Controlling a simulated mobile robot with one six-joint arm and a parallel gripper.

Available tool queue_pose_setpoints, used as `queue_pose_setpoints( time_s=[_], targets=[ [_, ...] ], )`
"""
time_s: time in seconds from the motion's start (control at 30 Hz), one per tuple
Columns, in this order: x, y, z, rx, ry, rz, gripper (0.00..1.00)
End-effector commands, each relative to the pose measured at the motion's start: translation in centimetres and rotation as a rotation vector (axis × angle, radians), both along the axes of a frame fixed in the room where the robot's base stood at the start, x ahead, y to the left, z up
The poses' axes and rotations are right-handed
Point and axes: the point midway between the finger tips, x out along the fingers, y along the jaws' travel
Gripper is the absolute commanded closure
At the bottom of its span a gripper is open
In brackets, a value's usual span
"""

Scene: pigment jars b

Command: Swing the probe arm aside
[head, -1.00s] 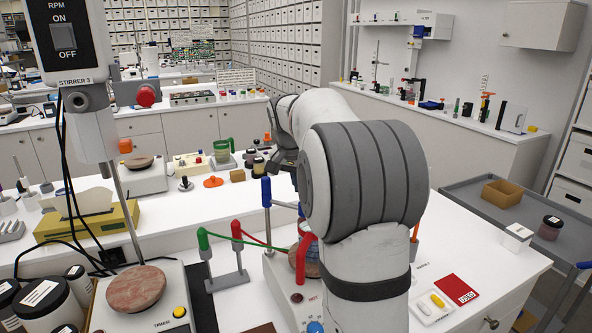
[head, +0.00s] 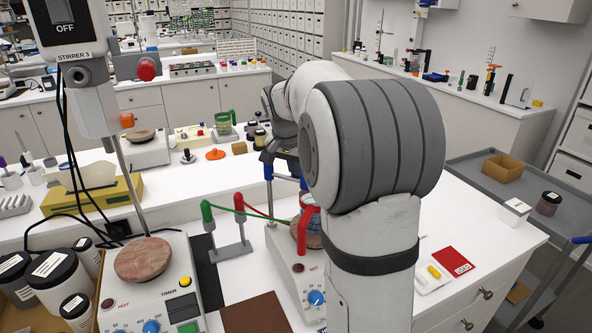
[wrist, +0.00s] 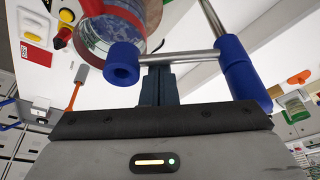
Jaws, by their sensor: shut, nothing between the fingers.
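Several coloured arms stand around the hot plate (head: 292,268), and I cannot tell for certain which is the probe arm. In the wrist view a metal rod (wrist: 188,57) runs from a blue sleeved post (wrist: 243,72) to a blue end sleeve (wrist: 123,64). My gripper (wrist: 159,72) is shut and empty, its fingertips right at this rod; contact is unclear. In the head view my gripper (head: 272,154) covers the top of the blue post (head: 269,172). A green arm (head: 208,212) and a red arm (head: 238,204) stand to its left. A red-rimmed glass vessel (wrist: 92,35) lies beyond the rod.
A stirrer (head: 95,75) with a hanging rod and its own hot plate (head: 165,290) stand at the left, beside dark jars (head: 58,275). A red card (head: 453,260) lies on the right. Bench around the white box (head: 515,211) is fairly clear.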

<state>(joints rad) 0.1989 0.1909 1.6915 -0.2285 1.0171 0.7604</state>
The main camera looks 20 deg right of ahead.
Motion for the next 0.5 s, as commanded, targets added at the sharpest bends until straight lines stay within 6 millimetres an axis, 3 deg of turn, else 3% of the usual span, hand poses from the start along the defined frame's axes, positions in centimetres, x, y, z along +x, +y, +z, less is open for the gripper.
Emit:
queue_pose_setpoints(
  time_s=[0.5],
  targets=[
    [-0.54, 0.57, -0.07, -0.001, -0.001, -0.103, 1.00]
  ],
)
